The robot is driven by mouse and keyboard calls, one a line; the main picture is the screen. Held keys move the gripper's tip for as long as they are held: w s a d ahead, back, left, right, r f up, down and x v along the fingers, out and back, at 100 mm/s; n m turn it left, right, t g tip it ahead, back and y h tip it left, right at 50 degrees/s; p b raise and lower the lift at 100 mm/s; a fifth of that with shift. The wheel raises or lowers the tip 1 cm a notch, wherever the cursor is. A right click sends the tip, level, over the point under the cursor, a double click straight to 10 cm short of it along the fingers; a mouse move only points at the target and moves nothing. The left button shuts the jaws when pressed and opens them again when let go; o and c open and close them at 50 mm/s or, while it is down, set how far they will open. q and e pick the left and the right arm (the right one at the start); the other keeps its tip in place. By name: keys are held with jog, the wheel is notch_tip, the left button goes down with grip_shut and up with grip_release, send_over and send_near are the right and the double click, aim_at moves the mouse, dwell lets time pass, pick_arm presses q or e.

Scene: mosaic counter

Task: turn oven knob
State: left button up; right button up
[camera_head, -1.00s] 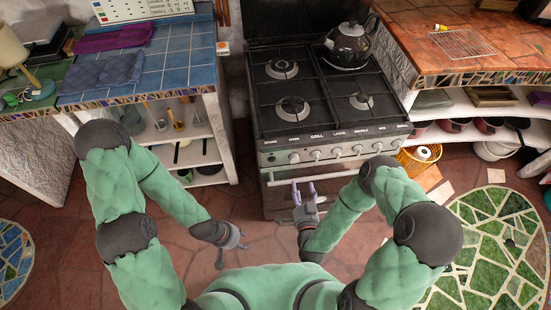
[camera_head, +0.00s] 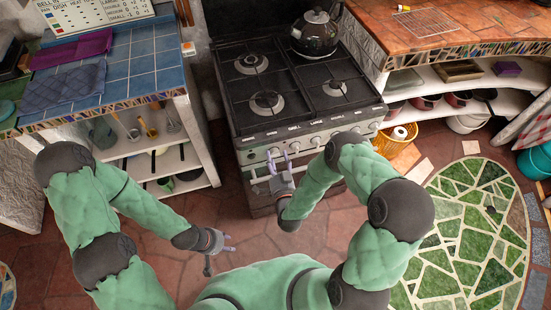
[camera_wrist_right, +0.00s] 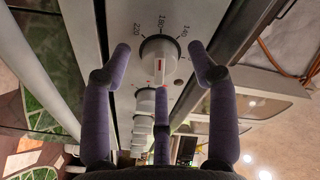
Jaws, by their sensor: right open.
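The stove (camera_head: 300,85) has a row of pale knobs along its front panel. In the right wrist view the oven knob (camera_wrist_right: 158,58) is white with a red mark, on a dial marked 140, 180 and 220. My right gripper (camera_head: 278,160) is open in front of the knobs at the panel's left part. In the wrist view the right gripper's fingertips (camera_wrist_right: 158,62) are spread to either side of the knob, with gaps visible; contact cannot be told. My left gripper (camera_head: 221,252) is open and empty, low over the floor.
A dark kettle (camera_head: 317,33) stands on the back right burner. A blue-tiled counter (camera_head: 130,62) with open shelves is left of the stove. A terracotta counter (camera_head: 450,30) is to the right. The oven door handle runs below the knobs. Tiled floor is free in front.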

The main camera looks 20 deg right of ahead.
jog(key=shift+w, duration=0.45)
jog(key=c, duration=1.1)
jog(key=shift+r+m, duration=0.1)
jog(key=shift+m, duration=0.2)
jog(key=shift+d+m+g+p, duration=0.15)
jog(key=shift+m+g+p, duration=0.15)
jog(key=shift+m, duration=3.1)
